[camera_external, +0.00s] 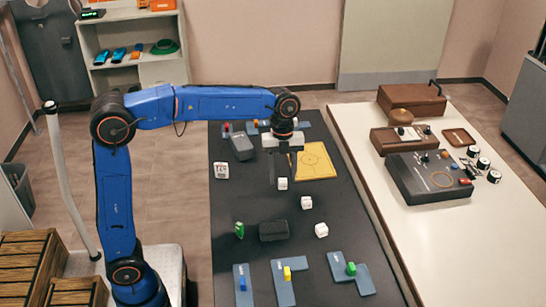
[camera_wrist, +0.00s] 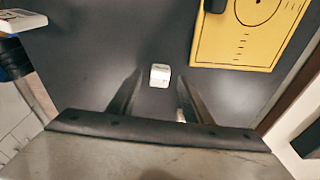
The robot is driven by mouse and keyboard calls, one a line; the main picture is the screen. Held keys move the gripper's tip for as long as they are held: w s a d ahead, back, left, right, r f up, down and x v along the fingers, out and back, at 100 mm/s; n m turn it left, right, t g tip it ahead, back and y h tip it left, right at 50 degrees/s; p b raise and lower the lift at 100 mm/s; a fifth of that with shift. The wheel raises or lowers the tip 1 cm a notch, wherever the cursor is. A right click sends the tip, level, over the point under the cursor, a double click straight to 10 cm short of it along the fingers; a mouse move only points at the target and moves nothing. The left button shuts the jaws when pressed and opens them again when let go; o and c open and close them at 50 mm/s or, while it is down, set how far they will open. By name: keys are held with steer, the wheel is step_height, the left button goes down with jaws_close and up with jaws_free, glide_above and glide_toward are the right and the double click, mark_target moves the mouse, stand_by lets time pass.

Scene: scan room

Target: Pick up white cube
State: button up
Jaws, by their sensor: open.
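Three small white cubes stand on the black tabletop (camera_external: 245,205): one below my gripper (camera_external: 282,168), the nearest cube (camera_external: 282,184); a second cube (camera_external: 306,202) to its lower right; and a third cube (camera_external: 321,230) closer to the camera. My gripper points down with its fingers apart and nothing held. In the wrist view one white cube (camera_wrist: 160,76) shows between the fingertips, beyond them. A bit of another white thing (camera_wrist: 181,115) shows by the right finger, mostly hidden. I cannot tell the exact height of the fingertips above the cube.
A yellow board (camera_external: 315,160) lies right of my gripper and also shows in the wrist view (camera_wrist: 225,52). A white marked block (camera_external: 221,170), a dark grey box (camera_external: 273,231) and a green object (camera_external: 239,230) lie around. A white table (camera_external: 390,235) with devices stands at right.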

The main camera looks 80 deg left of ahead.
steer(key=shift+f, duration=0.5)
steer(key=c, duration=1.1)
steer(key=shift+r, duration=0.1)
steer(key=shift+c, duration=0.2)
